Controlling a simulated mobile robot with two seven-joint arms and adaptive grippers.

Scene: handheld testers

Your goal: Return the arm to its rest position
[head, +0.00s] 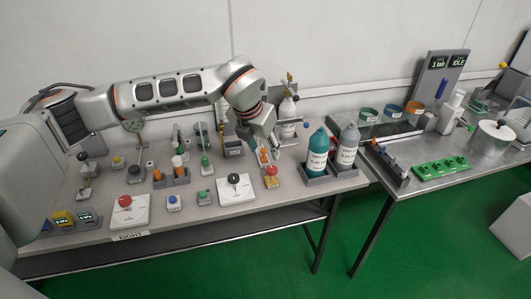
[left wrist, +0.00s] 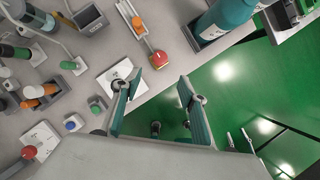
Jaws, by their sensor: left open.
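My left arm reaches in from the left of the head view, over the back of the near table, and bends down at the wrist. My left gripper (head: 263,148) hangs above the table, behind the white plate with a black knob (head: 235,189). In the left wrist view the two teal fingers of the gripper (left wrist: 160,100) stand wide apart with nothing between them. One finger partly covers the white plate (left wrist: 116,70) there; green floor shows between and beyond the fingers. My right gripper is in neither view.
A second table holds a green board (head: 441,168).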

